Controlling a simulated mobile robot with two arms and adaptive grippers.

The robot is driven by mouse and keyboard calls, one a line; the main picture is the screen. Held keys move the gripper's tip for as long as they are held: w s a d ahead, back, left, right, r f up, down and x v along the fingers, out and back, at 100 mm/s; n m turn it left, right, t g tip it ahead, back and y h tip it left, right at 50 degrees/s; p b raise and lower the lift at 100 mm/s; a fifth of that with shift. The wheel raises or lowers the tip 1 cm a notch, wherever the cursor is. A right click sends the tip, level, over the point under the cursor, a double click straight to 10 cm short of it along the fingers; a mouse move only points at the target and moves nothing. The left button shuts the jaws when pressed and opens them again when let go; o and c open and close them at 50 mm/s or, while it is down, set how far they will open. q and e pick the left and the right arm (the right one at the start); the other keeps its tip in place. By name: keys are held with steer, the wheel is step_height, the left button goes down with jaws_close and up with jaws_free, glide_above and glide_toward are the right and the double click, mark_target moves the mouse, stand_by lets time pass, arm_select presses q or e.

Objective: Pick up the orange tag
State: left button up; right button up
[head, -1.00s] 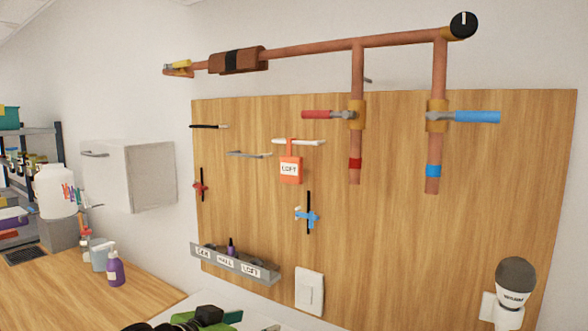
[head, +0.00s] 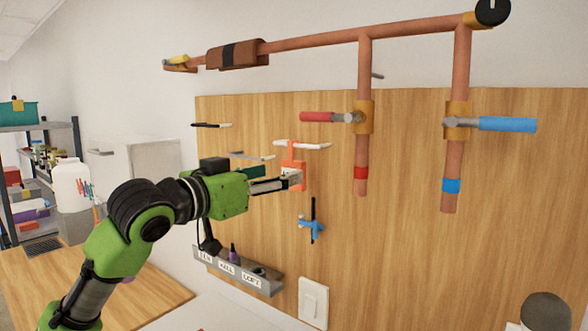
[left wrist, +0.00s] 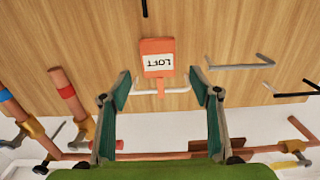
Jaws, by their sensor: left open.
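The orange tag (head: 299,172) reads LOFT in the left wrist view (left wrist: 157,50) and hangs by its strap from a white hook (head: 310,145) on the wooden board. My left gripper (head: 284,182) is at the tag, partly covering it in the head view. In the left wrist view, its two fingers (left wrist: 160,88) are spread apart with nothing held between them. The tag's body lies ahead of the fingertips, roughly centred between them. My right gripper is not in view.
A grey hook (head: 252,156) and a black hook (head: 211,125) are to the left. A blue item (head: 312,228) hangs on a black hook below. Copper pipes with a red handle (head: 322,117) and a blue handle (head: 507,124) are to the right. A labelled grey tray (head: 238,267) is below.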

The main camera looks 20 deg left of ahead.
mark_target(291, 170)
arm_select(q)
steer(key=shift+w+d, duration=0.25)
steer(key=shift+w, duration=0.35)
steer(key=p+x, duration=0.2)
steer(key=x, duration=0.2)
steer(key=shift+w+d+p, duration=0.1)
steer(key=shift+w+p, duration=0.05)
steer(key=shift+p, duration=0.25)
steer(key=shift+w+d+f, duration=0.1)
steer(key=shift+w+d, duration=0.1)
steer(key=shift+w, duration=0.2)
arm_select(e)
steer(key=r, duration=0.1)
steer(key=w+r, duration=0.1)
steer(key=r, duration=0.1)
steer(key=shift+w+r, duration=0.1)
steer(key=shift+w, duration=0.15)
arm_select(q)
steer(key=shift+s+a, duration=0.1)
steer(key=shift+c, duration=0.4)
steer(key=c, duration=1.1)
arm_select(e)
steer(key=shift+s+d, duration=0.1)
